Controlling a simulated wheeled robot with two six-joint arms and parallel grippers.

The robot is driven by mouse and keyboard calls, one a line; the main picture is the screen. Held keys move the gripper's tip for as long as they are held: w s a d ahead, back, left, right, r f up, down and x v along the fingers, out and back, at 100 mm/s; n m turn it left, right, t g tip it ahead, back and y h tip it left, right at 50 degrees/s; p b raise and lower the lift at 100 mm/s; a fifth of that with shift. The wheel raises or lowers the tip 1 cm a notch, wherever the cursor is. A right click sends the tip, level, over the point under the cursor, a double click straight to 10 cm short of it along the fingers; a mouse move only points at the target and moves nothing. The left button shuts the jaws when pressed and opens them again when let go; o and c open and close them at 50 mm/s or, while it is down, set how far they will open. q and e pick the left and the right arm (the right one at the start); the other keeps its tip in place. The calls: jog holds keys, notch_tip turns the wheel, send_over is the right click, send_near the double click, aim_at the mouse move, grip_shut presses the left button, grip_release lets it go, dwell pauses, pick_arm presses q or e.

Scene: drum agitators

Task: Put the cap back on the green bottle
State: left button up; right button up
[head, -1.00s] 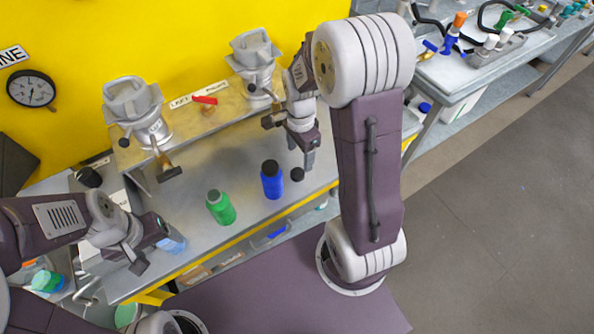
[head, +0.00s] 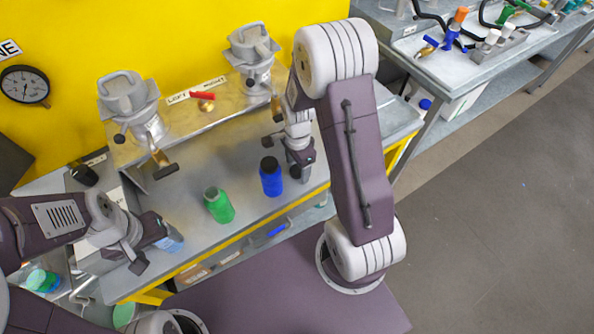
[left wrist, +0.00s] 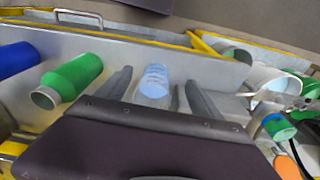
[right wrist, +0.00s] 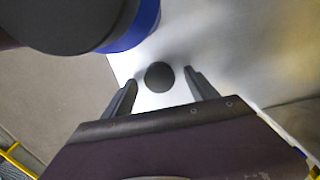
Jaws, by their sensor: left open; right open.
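The green bottle (head: 219,205) stands upright on the metal bench with its neck open; it also shows in the left wrist view (left wrist: 72,78). A loose round black cap (right wrist: 159,77) lies on the bench beside the blue bottle. My right gripper (head: 300,173) is open above this cap, pointing down. In the right wrist view the cap shows between the fingertips; in the head view the gripper hides it. My left gripper (head: 155,244) is open, with a pale blue clear bottle (left wrist: 155,82) showing between its fingers, apart from the green bottle.
A blue bottle (head: 271,178) with a black cap stands between the green bottle and my right gripper. Two grey hoppers (head: 130,98) on a raised shelf stand behind. A red-handled valve (head: 204,97) sits between them.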

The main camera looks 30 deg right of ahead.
aim_at(297, 169)
jog(key=shift+f, duration=0.1)
grip_shut()
jog(key=shift+r+p, duration=0.4)
jog(key=shift+r, duration=1.7)
pick_arm(q)
jog(key=shift+r+p, duration=0.5)
jog(key=shift+r, duration=0.45)
pick_arm(e)
jog(key=s+d+r, duration=0.3)
jog(key=s+r, duration=0.3)
jog(key=s, duration=0.5)
jog(key=shift+s+r, duration=0.15)
jog(key=shift+r, duration=0.25)
pick_arm(q)
jog(key=shift+o, duration=0.4)
pick_arm(e)
jog(key=shift+d, duration=0.1)
